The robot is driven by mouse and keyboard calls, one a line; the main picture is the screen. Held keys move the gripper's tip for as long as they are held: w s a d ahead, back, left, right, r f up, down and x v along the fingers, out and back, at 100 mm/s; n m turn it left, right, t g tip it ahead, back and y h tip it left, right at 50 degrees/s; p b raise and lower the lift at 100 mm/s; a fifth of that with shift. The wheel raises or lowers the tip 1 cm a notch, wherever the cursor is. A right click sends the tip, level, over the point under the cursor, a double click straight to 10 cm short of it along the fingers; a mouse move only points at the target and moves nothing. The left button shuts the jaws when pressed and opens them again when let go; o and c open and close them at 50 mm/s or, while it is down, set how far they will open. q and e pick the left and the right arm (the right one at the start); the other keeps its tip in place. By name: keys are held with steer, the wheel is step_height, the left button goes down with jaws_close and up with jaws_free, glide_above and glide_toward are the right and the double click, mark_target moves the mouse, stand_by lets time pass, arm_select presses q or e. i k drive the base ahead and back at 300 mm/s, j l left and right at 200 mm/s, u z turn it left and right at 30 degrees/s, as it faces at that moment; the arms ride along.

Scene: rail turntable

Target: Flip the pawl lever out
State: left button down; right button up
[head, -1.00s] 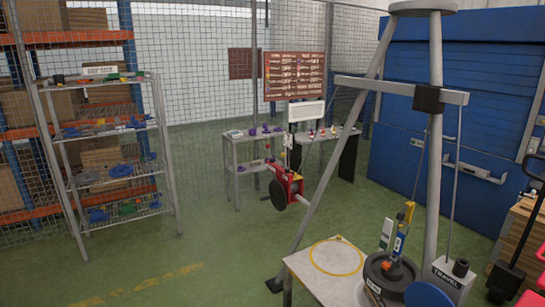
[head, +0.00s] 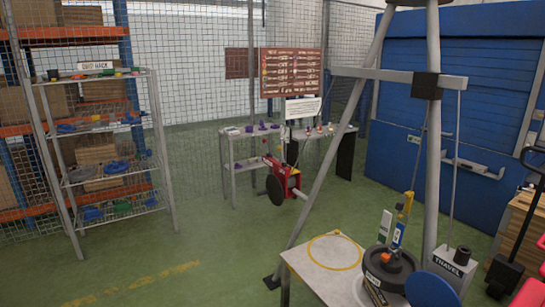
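Neither of my grippers shows in the head view.
A small table (head: 301,262) with a yellow ring carries a dark round weight (head: 390,268) at the lower right. A box marked TRAVEL (head: 455,262) stands beside it. A wire shelf (head: 110,170) is at left. The green floor at centre left is clear.

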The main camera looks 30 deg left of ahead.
mark_target(279, 148)
steer(key=i+j, duration=0.45)
steer(key=i+j+u, duration=0.1)
steer(key=i+j, duration=0.3)
steer(key=i, duration=0.2)
steer(key=i+j, duration=0.4)
steer(key=i+j+u, duration=0.1)
steer(key=i+j, duration=0.3)
steer(key=i, duration=0.25)
steer(key=i+j, duration=0.35)
steer(key=i, duration=0.2)
steer(key=k+j+u, duration=0.05)
